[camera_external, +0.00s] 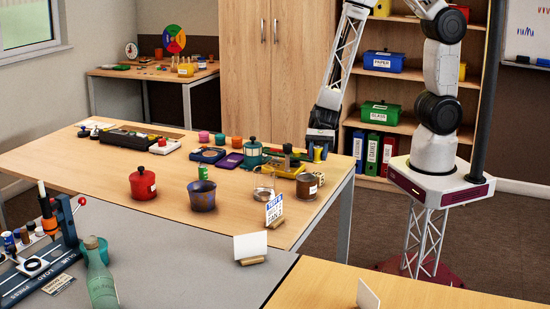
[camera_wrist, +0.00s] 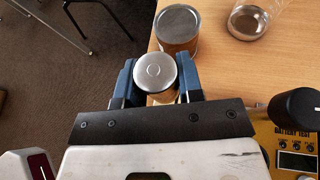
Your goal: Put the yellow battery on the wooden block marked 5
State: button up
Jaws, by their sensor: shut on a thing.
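My gripper (camera_wrist: 155,77) is shut on the yellow battery (camera_wrist: 155,70), a cylinder with a round silver end facing the wrist camera. Its yellowish side is mostly hidden by the blue fingers. In the external view my gripper (camera_external: 319,146) is at the table's far right corner, and a bit of the yellow battery (camera_external: 318,154) shows between the fingers. I cannot tell whether the battery touches the table.
A labelled tin (camera_wrist: 178,28) stands close beside the held battery. A glass jar (camera_wrist: 247,22) and a yellow battery tester (camera_wrist: 292,142) are to the right in the wrist view. A blue pot (camera_external: 202,196) and red canister (camera_external: 143,183) stand further left. The table's left side has clear room.

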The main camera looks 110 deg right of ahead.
aim_at(318, 163)
jog(key=shift+f, duration=1.75)
jog(key=shift+f, duration=0.15)
jog(key=o, duration=1)
jog(key=shift+c, duration=0.2)
jog(key=shift+r, duration=0.2)
jog(key=v, duration=1.2)
